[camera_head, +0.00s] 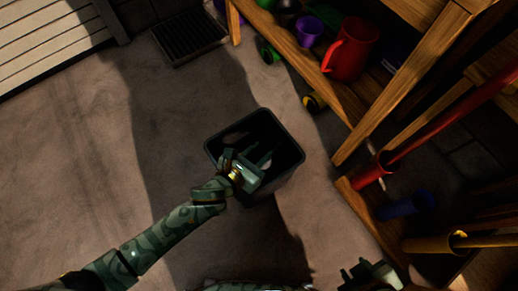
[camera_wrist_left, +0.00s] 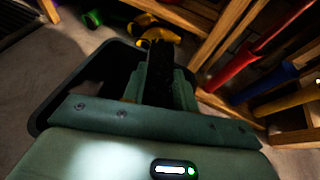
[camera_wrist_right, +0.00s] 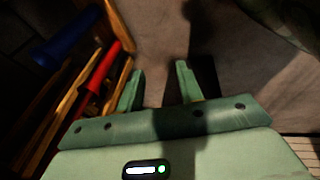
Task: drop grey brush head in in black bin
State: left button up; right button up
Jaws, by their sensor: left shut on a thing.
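The black bin (camera_head: 292,172) stands on the floor in the middle of the head view. Its rim also shows in the left wrist view (camera_wrist_left: 40,115). My left gripper (camera_head: 260,160) is over the bin's opening, pointing into it. It is shut on a dark, bristly piece, seen between its fingers in the left wrist view (camera_wrist_left: 160,62), which I take as the brush head; its grey colour is lost in shadow. A pale shape shows in the bin by the fingers, too dim to identify. My right gripper (camera_wrist_right: 160,88) is open and empty, low at the right in the head view.
A wooden shelf (camera_head: 290,50) with a red jug (camera_head: 350,48) and purple cup (camera_head: 309,30) stands behind the bin. Red, blue and yellow handled tools lean in a rack at the right. A dark floor grate (camera_head: 188,36) lies at the back left. The left floor is clear.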

pick_arm(q)
jog(key=o, duration=1.1)
jog(key=shift+c, duration=0.2)
